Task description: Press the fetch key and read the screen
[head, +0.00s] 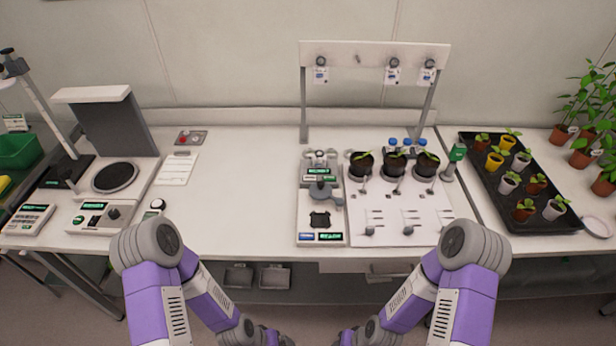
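No key can be read as the fetch key; the labels are too small. A small grey panel (190,138) with a red button lies at the back left. A keypad box (28,218) with a dark green display strip stands at the far left. Beside it, a bench instrument (93,219) has a small green-lit screen (93,206) and a knob. The screen text is unreadable. Both my arms fold down out of the bottom edge; neither gripper is in view.
A rack (375,55) with hanging tags rises behind. A black tray (510,222) of small pots is at right.

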